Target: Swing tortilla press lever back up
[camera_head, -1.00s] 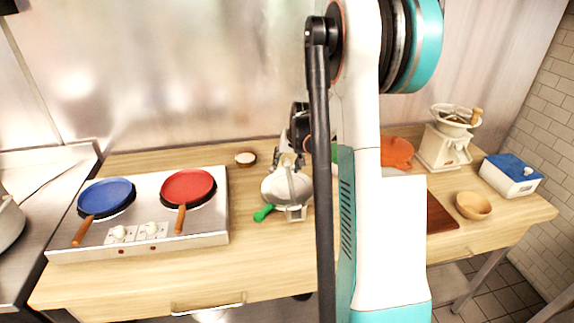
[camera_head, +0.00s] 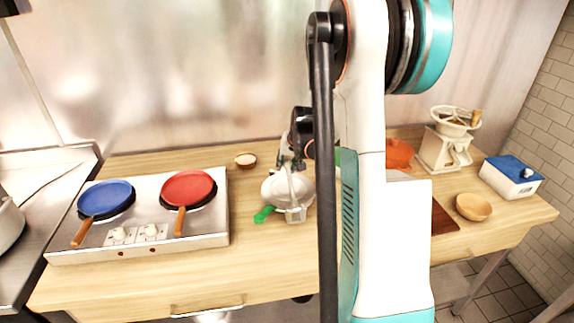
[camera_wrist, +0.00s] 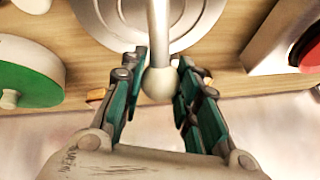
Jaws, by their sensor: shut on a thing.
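The tortilla press (camera_head: 274,190) is a pale round metal thing on the wooden counter, right of the griddle in the head view. In the wrist view its round plates (camera_wrist: 205,22) fill the top middle. Its lever (camera_wrist: 157,32) is a pale rod ending in a ball knob, which sits between my two fingers. My gripper (camera_wrist: 160,75) is shut on the lever at this knob. In the head view my gripper (camera_head: 290,166) is small and dark above the press, and my arm hides part of the area to its right.
A steel stove (camera_head: 210,230) with a blue pan (camera_head: 106,196) and a red pan (camera_head: 188,187) stands left. A small bowl (camera_head: 245,159) is behind. A wooden bowl (camera_head: 473,206), grinder (camera_head: 444,150) and blue-lidded box (camera_head: 510,177) stand right.

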